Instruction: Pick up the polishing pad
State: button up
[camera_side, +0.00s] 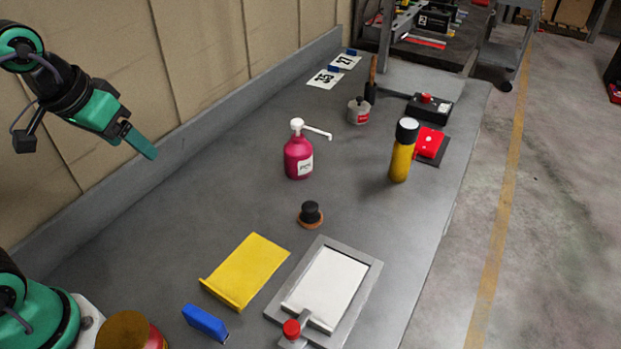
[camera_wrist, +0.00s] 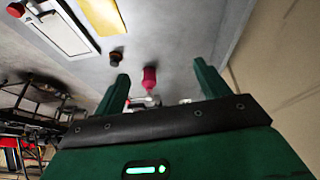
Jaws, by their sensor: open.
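The polishing pad looks to be the small round piece with a black knob on an orange-brown base (camera_side: 310,213), upright on the grey bench left of centre-front. It also shows in the wrist view as a dark knob (camera_wrist: 116,56). My gripper (camera_side: 150,152) is high at the left, well above the bench and apart from the pad. In the wrist view my two green fingers (camera_wrist: 161,70) are spread with nothing between them.
A yellow sheet (camera_side: 247,270), blue block (camera_side: 205,323) and framed white panel (camera_side: 326,287) lie in front. The bench left of the pad is clear.

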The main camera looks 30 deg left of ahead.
jog(key=w+d+n+g, duration=0.1)
jog(key=w+d, duration=0.3)
jog(key=w, duration=0.4)
jog(key=n+g, duration=0.3)
jog(key=g, duration=0.1)
send_over(310, 206)
jog(key=f, duration=1.6)
jog(key=shift+s+a+f, duration=0.2)
jog(key=shift+a+f, duration=0.05)
jog(key=shift+a, duration=0.05)
jog(key=shift+w+d+f, duration=0.1)
jog(key=shift+d+f, duration=0.25)
jog(key=shift+f, duration=1.45)
jog(key=shift+w+f, duration=0.15)
jog(key=shift+f, duration=2.45)
